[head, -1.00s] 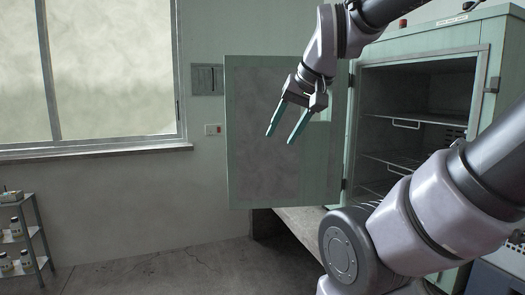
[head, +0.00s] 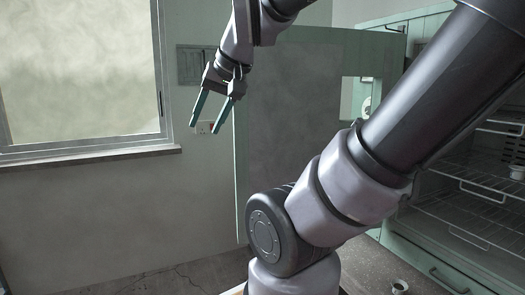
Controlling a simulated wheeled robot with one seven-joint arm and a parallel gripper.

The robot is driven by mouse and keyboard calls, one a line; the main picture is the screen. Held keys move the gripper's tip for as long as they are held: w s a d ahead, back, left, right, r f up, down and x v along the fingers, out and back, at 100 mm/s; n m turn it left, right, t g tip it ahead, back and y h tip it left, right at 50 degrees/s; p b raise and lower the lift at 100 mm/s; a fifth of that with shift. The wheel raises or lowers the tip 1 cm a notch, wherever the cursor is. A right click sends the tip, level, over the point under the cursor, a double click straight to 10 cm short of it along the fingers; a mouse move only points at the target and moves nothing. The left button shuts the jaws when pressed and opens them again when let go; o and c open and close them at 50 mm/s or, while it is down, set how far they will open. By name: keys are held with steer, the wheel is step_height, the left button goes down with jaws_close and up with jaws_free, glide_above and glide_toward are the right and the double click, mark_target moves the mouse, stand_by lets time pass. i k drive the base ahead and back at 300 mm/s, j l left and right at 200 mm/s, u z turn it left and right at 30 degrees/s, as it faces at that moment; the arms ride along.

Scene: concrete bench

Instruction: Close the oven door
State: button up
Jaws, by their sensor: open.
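The oven (head: 448,262) is a pale green cabinet at the right, with its dark interior and wire racks showing. Its door (head: 292,143) stands wide open, swung out to the left, with its inner panel facing me and a small window at its upper right. My arm covers part of the door and the hinge side. My gripper (head: 207,130) is open and empty, fingers pointing down, just left of the door's free edge in the picture. I see no contact with the door, but I cannot tell the depth between them.
A wire rack (head: 485,192) shows inside the oven. The floor at left looks clear.

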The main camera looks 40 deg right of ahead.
mark_target(289, 113)
steer(key=i+j+u, duration=0.1)
steer(key=i+u, duration=0.35)
steer(key=i, duration=0.2)
steer(key=i+l+u, duration=0.1)
steer(key=i+u, duration=0.3)
steer(key=i, duration=0.25)
steer(key=i+z, duration=0.25)
steer(key=i, duration=0.35)
steer(key=i+j+z, duration=0.15)
steer(key=i+z, duration=0.15)
steer(key=i, duration=0.3)
steer(key=i+z, duration=0.15)
steer(key=z, duration=0.3)
steer(key=i+z, duration=0.15)
steer(key=z, duration=0.3)
steer(key=i+j+z, duration=0.15)
steer(key=z, duration=0.3)
steer(key=i+j+z, duration=0.1)
steer(key=z, duration=2.5)
steer(key=k+j, duration=0.1)
steer(key=k+j+u, duration=0.25)
steer(key=i, duration=0.1)
